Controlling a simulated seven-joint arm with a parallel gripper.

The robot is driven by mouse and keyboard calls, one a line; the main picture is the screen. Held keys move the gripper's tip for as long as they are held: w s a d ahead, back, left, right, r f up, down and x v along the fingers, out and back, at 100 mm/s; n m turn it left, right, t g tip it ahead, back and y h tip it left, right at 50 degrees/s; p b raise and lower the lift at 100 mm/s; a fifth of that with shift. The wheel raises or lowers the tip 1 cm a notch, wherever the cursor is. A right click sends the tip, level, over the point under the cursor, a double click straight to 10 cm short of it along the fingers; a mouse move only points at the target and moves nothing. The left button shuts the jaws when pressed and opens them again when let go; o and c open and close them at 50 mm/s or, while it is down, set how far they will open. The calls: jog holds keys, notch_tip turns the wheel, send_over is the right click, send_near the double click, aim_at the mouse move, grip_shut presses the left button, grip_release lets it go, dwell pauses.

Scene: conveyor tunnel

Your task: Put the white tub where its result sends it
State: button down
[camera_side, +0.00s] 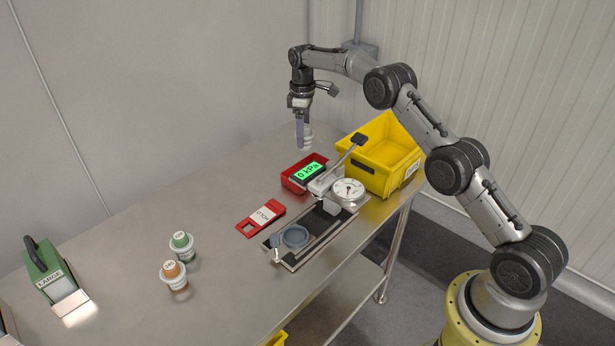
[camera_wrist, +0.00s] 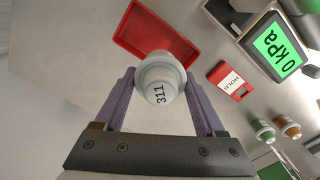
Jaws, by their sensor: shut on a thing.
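My gripper (camera_side: 300,140) is shut on the white tub (camera_wrist: 158,80), with one finger on each side of it. The tub has a pale lid marked 311. In the side view the white tub (camera_side: 307,138) hangs in the air above the table's back part. A red open tray (camera_wrist: 155,32) lies below and beyond it in the wrist view; its red rim (camera_side: 289,182) shows partly behind the display in the side view. The display (camera_side: 309,173) is lit green and reads 0 kPa. A red HOLD piece (camera_side: 262,217) lies flat on the table.
A yellow bin (camera_side: 379,176) stands right of the display. A test fixture with a blue-grey round seat (camera_side: 295,237) and a dial gauge (camera_side: 348,190) lies in front.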

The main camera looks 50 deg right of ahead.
aim_at(306, 148)
jog(key=f, duration=0.5)
jog(key=shift+s+d+f, duration=0.2)
jog(key=shift+d, duration=0.2)
jog(key=shift+f, duration=2.7)
jog(key=shift+f, duration=0.15)
